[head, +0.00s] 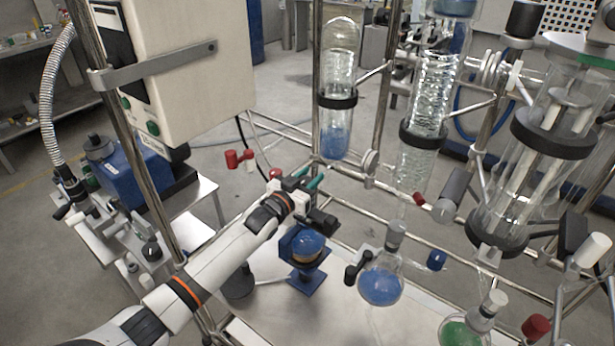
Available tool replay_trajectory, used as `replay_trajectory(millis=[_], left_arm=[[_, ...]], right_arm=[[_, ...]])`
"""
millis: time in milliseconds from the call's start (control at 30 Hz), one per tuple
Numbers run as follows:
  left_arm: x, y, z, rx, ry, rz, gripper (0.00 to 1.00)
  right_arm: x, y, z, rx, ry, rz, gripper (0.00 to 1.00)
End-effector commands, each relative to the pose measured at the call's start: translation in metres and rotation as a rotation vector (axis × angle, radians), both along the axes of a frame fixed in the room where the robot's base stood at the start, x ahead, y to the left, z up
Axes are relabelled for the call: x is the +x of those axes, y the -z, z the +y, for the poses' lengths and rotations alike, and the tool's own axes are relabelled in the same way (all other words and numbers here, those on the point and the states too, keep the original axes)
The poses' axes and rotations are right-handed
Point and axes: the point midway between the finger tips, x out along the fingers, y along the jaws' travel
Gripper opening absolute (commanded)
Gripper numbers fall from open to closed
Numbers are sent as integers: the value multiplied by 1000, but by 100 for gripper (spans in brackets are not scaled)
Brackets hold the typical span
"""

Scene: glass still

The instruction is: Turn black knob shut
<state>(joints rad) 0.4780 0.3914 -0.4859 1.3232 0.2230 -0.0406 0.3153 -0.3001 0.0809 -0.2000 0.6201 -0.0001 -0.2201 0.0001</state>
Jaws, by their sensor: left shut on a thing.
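My left arm reaches in from the lower left. Its gripper (318,200) is at the steel frame in the middle of the head view, above a blue stand. The gripper is shut on a small dark part, which I take to be the black knob (322,221). The jaws hide most of it, so its turn angle cannot be told. My right gripper is not in view.
A blue stand (304,246) is just under the gripper. A glass column with blue liquid (338,100) and a taller glass column (420,110) stand behind. A beige control box (190,65) hangs upper left.

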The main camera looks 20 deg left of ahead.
Motion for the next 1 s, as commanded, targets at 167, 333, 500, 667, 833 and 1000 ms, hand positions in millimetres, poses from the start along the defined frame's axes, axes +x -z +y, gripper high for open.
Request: replay_trajectory(millis=[167, 333, 500, 667, 833, 1000], left_arm=[[0, -2, 1, 0, 44, -4, 12], [-1, -2, 0, -4, 48, -2, 12], [-1, -2, 1, -4, 47, -2, 38], [-1, -1, 1, -3, 46, -1, 56], [-1, 0, 1, -2, 45, 1, 56], [-8, 1, 4, -2, 45, 3, 56]], right_arm=[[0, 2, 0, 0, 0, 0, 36], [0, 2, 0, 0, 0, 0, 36], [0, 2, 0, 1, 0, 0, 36], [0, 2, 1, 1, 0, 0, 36], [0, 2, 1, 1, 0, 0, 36], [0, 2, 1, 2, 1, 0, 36]])
